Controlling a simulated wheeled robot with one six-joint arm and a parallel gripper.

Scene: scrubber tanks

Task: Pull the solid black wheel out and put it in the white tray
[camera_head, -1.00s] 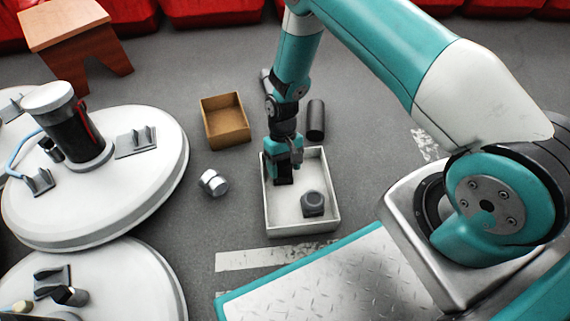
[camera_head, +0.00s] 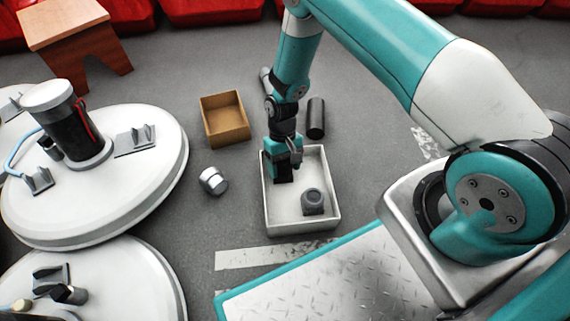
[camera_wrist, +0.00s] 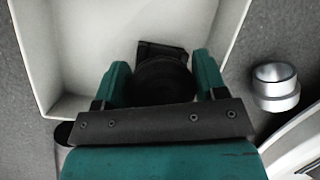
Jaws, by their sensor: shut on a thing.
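My gripper (camera_head: 284,172) points down into the white tray (camera_head: 268,222) at its far left part. In the wrist view my gripper (camera_wrist: 162,82) has its two green fingers on either side of a black round thing, the black wheel (camera_wrist: 160,82), and is shut on it. A black block-like part (camera_wrist: 158,50) shows just beyond the wheel. The wheel is low inside the tray (camera_wrist: 190,22); I cannot tell whether it touches the tray floor. In the head view the wheel is mostly hidden by my gripper.
A dark grey part with a round top (camera_head: 313,201) sits in the tray's near right. A brown open box (camera_head: 224,120), a black cylinder (camera_head: 316,118) and a silver cylinder (camera_head: 213,180) are on the floor around it. White round tank lids (camera_head: 110,195) stand at left.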

